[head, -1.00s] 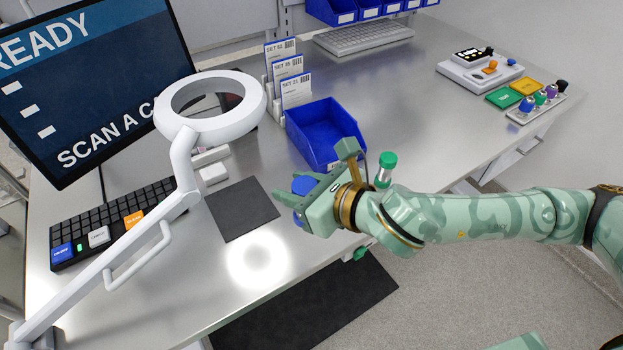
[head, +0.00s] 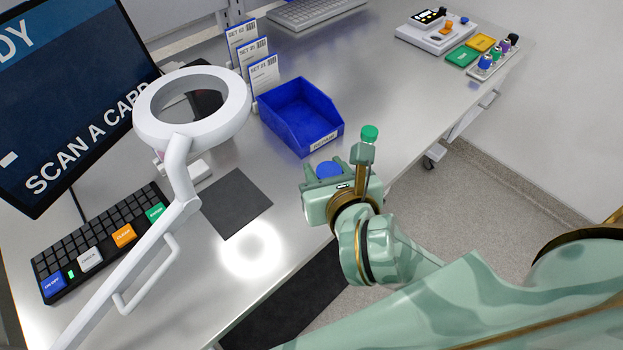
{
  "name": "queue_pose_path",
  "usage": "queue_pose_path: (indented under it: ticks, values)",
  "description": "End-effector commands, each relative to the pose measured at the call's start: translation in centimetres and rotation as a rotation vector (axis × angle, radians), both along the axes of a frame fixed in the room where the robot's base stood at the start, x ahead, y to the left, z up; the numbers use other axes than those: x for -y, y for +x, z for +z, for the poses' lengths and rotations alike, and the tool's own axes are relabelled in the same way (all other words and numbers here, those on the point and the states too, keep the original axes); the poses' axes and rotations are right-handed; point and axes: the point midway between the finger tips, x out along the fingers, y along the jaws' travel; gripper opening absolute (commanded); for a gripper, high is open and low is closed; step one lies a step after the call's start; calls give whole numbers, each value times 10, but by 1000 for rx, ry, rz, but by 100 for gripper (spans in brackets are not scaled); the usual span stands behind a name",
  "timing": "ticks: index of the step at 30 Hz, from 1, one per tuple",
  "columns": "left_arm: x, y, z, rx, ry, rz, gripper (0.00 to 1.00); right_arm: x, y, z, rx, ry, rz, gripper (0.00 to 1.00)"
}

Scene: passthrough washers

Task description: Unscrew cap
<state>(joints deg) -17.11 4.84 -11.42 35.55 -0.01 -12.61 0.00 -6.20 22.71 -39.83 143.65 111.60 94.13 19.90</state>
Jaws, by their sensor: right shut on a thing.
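My right gripper (head: 330,179) is over the front edge of the bench, shut on a blue-topped thing. Its round blue top (head: 328,169) shows between the fingers; the rest of it is hidden by the gripper. A green cap (head: 370,133) shows just above the olive block behind that gripper. The part under the green cap is mostly hidden, and I cannot tell what it rests on. My left gripper is out of view.
A blue bin (head: 301,140) stands open behind the gripper, with label cards (head: 263,77) beside it. A ring lamp (head: 178,205) and keyboard (head: 95,240) are at left. A dark mat (head: 232,203) lies bare. A device (head: 437,32) and colored caps (head: 493,58) are at the back right.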

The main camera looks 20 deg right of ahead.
Motion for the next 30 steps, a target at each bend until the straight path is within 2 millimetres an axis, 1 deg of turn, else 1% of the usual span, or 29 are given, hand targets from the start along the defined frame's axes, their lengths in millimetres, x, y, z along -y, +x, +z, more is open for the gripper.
queue_pose_path:
  ticks: [2,5,8,12,14,15,18,21,26,28,30]
  values:
    - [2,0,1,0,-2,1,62,10,-5,-4,-1,-1,-39,0]
    - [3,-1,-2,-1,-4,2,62,18,3,-10,4,-4,-62,0]
    - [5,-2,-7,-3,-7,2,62,26,25,-21,6,-7,-65,0]
    - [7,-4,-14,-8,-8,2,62,39,65,-40,5,-6,-64,0]
    - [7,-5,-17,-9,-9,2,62,44,82,-48,5,-5,-64,0]
    - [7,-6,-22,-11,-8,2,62,46,88,-60,2,-4,-63,0]
    - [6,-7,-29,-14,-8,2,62,50,103,-80,1,-2,-62,0]
    - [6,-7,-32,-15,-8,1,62,53,113,-91,1,-1,-61,0]
    - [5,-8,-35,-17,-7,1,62,56,122,-101,3,-1,-61,0]
    - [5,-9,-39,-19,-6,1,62,57,127,-112,0,-1,-61,0]
    - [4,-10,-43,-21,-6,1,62,57,126,-125,-1,-1,-60,0]
